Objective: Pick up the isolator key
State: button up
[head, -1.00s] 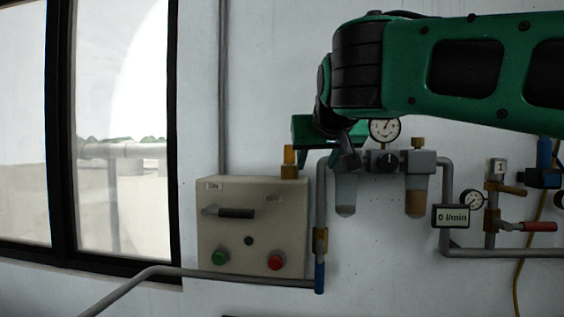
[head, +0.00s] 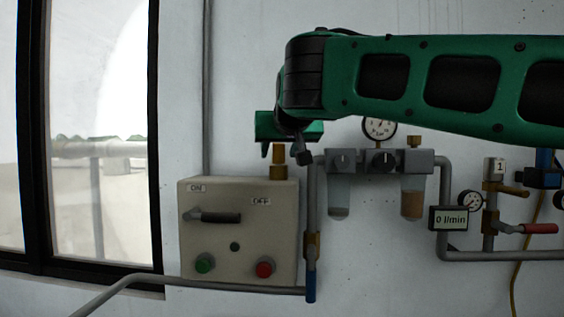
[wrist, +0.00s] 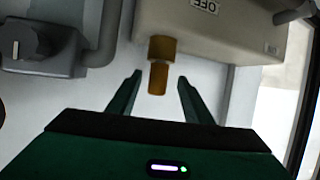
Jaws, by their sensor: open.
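The brass-coloured upright piece (head: 278,153) on top of the beige isolator box (head: 210,264) looks like the isolator key. It stands in a wider brass collar (head: 278,173), and its bow or teeth cannot be made out. In the wrist view the key (wrist: 158,79) projects from the collar (wrist: 161,48) into the space between my two green fingers. My gripper (wrist: 159,77) is open, with a gap on both sides of the key. In the head view my gripper (head: 284,150) is just above the box, the key showing below its green body.
A grey pipe (head: 312,205) runs close beside the box's right side. Filter bowls and a gauge (head: 379,129) are to the right.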

aim_at(279, 149)
jog(key=x, duration=0.4)
jog(key=shift+d+r, duration=0.1)
jog(key=shift+s, duration=0.1)
jog(key=c, duration=1.2)
jog(key=shift+o, duration=0.2)
jog(key=shift+r, duration=0.45)
notch_tip(279, 149, up, 3)
jog(key=s+a+r, duration=0.4)
jog(key=a+r, duration=0.3)
jog(key=a, duration=0.3)
jog(key=shift+s+a, duration=0.25)
jog(key=shift+s, duration=0.15)
